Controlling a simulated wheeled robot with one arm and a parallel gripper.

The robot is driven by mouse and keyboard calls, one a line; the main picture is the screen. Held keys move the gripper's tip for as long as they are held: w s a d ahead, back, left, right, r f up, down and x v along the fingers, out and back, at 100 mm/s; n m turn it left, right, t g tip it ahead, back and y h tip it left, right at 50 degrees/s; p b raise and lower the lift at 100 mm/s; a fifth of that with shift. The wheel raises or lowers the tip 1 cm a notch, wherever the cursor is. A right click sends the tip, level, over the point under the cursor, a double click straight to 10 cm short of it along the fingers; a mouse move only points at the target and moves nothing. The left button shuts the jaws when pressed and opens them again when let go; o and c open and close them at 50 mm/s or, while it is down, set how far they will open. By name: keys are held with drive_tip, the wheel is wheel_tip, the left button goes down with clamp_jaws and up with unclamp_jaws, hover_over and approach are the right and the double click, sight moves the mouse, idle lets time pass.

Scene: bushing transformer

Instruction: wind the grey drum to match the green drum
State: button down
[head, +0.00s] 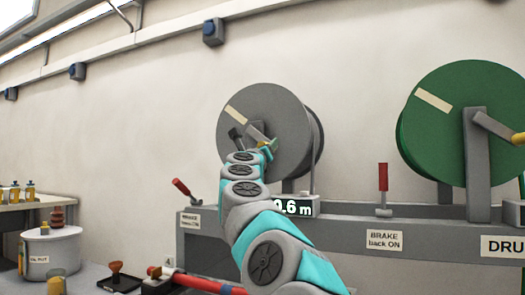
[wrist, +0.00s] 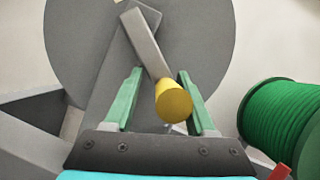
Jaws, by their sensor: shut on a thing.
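The grey drum (head: 288,115) stands upright on the bench, with a cream mark (head: 236,115) at its upper left. It fills the top of the wrist view (wrist: 75,55). My gripper (head: 264,148) is at its crank. In the wrist view its green fingers (wrist: 159,76) stand either side of the crank's yellow handle (wrist: 174,100), shut on it. The grey crank arm (wrist: 146,42) runs up and left from the handle. The green drum (head: 440,140) is at the right, with its cream mark (head: 433,101) at upper left.
A tilted red brake lever (head: 181,188) is left of my arm, and an upright one (head: 383,178) stands between the drums, above a label (head: 384,240) reading "BRAKE back ON". A red bar (head: 197,283) lies low. A white pot (head: 50,250) stands at lower left.

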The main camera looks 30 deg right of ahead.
drive_tip(key=shift+s+d+r, duration=0.2)
drive_tip(key=shift+s+r, duration=0.45)
drive_tip(key=shift+r, duration=0.35)
drive_tip(key=c, duration=0.6)
unclamp_jaws()
drive_tip(key=shift+d, duration=0.1)
drive_tip(key=shift+w+f, duration=0.1)
drive_tip(key=shift+f, duration=0.1)
drive_tip(key=shift+w+a+f, duration=0.15)
drive_tip(key=shift+a+f, duration=0.1)
